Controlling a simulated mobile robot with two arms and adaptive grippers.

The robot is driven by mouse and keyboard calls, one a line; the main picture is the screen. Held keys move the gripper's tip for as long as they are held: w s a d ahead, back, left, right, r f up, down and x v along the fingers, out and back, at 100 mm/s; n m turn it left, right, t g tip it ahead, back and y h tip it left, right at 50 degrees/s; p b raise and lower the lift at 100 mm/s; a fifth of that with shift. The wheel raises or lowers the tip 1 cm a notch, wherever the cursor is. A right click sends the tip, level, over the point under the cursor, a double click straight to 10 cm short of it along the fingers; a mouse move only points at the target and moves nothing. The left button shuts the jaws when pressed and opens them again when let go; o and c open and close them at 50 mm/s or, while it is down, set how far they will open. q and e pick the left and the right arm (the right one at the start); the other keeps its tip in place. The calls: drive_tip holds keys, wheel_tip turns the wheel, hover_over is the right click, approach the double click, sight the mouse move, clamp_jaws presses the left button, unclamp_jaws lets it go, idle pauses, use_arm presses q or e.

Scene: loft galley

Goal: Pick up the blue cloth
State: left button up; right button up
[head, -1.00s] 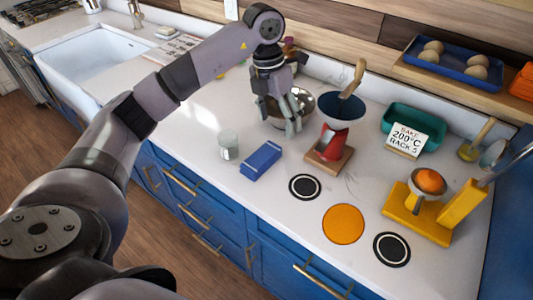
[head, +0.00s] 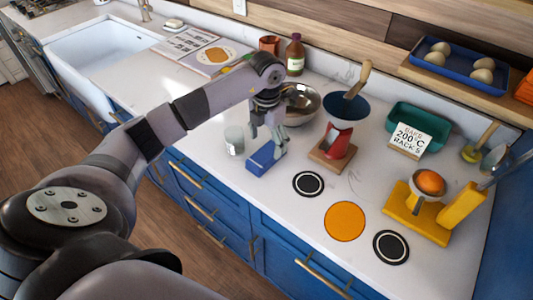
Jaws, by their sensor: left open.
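The blue cloth (head: 259,160) is a folded, oblong block lying on the white counter, left of the red kitchen scale. My left gripper (head: 277,147) points down at the cloth's right end, with its open fingers at or just over it. The fingers hide part of that end, and I cannot tell whether they touch it. My right gripper is not in view.
A glass jar (head: 234,140) stands close to the left of the cloth. A metal bowl (head: 301,104) is behind my gripper, and the red scale with a blue bowl (head: 346,107) is to the right. Round mats (head: 308,183) lie in front on clear counter.

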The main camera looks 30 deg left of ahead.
sight(267, 152)
use_arm(q)
drive_tip(key=shift+f+p, duration=0.35)
wheel_tip(267, 152, down, 4)
drive_tip(key=shift+s+r+p, duration=0.15)
drive_tip(key=shift+r+p, duration=0.05)
drive_tip(key=shift+p, duration=0.7)
drive_tip(key=shift+f, duration=0.45)
drive_tip(key=c, duration=1.2)
